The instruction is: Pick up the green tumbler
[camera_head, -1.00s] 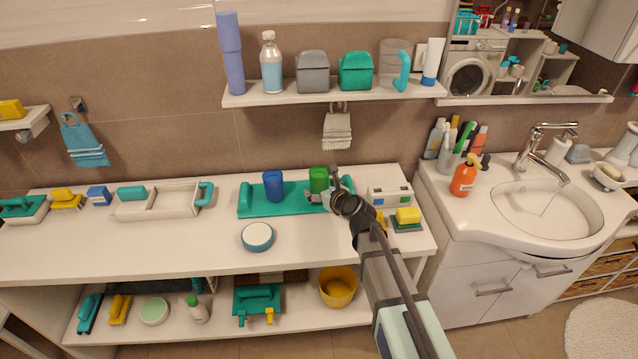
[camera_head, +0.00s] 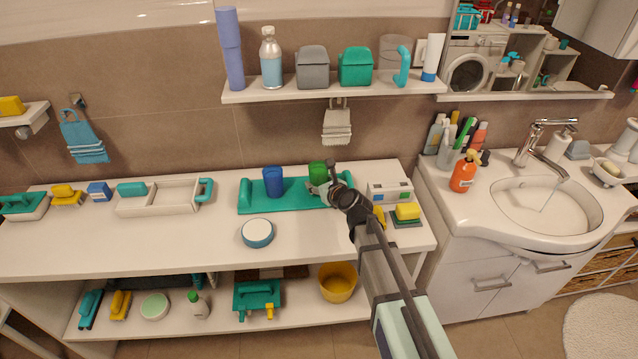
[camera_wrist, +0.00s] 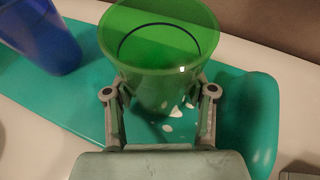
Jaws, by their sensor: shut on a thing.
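The green tumbler (camera_head: 318,173) is upright at the right part of a teal tray (camera_head: 300,201) on the white counter. In the wrist view the tumbler (camera_wrist: 160,60) stands between the two fingers of my gripper (camera_wrist: 160,118), which is shut on it. My gripper (camera_head: 324,190) reaches it from the front right in the head view. The tumbler appears at or slightly above the tray; I cannot tell whether its base touches. A blue tumbler (camera_head: 273,181) stands to its left, also seen in the wrist view (camera_wrist: 42,38).
A round white and blue dish (camera_head: 257,233) sits in front of the tray. A white box (camera_head: 390,192) and a yellow sponge (camera_head: 407,211) are to the right. A white caddy (camera_head: 160,198) is to the left. A shelf (camera_head: 330,91) with bottles hangs above.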

